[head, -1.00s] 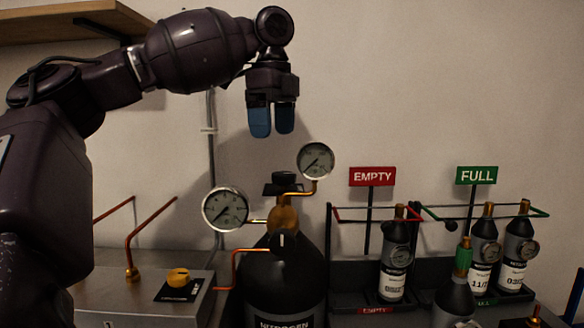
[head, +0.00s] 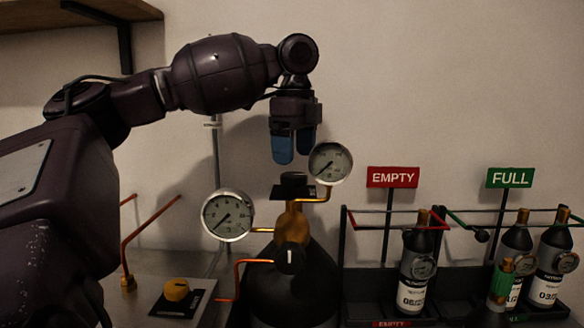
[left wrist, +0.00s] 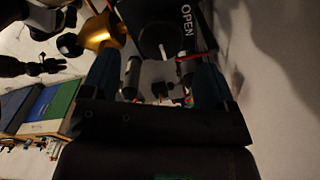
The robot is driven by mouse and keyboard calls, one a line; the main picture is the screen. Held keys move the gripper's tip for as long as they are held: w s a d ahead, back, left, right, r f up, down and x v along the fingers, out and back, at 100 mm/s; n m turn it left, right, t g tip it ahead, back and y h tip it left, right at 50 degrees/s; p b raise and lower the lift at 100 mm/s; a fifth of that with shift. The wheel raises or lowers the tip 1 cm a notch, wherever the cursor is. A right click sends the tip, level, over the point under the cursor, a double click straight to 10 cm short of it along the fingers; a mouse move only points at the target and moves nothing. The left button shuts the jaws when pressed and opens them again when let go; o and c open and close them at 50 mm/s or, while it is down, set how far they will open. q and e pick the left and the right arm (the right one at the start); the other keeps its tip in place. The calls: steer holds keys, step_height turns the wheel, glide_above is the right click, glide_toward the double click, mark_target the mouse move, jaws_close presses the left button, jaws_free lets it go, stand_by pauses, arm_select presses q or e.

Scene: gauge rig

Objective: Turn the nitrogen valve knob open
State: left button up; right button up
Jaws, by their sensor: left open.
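The nitrogen valve knob (head: 293,182) is a black cap on top of the brass valve body (head: 291,225), above the dark nitrogen cylinder (head: 285,290). A black plate sits just under the knob in the head view. In the left wrist view a plate reads OPEN, beside a round dark knob (left wrist: 157,40). My left gripper (head: 294,150) points down above the knob with blue fingers apart and empty. A gap shows between the fingertips and the knob. The fingers also show in the left wrist view (left wrist: 155,78). My right gripper does not show clearly.
Two round gauges, one upper right (head: 330,163) and one left (head: 227,215), flank the valve closely. Small bottles stand in racks under EMPTY (head: 393,177) and FULL (head: 510,177) signs.

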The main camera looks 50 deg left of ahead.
mark_target(295, 175)
arm_select(q)
steer(key=shift+f+p, duration=0.35)
steer(key=shift+f, duration=1.95)
steer(key=c, duration=0.9)
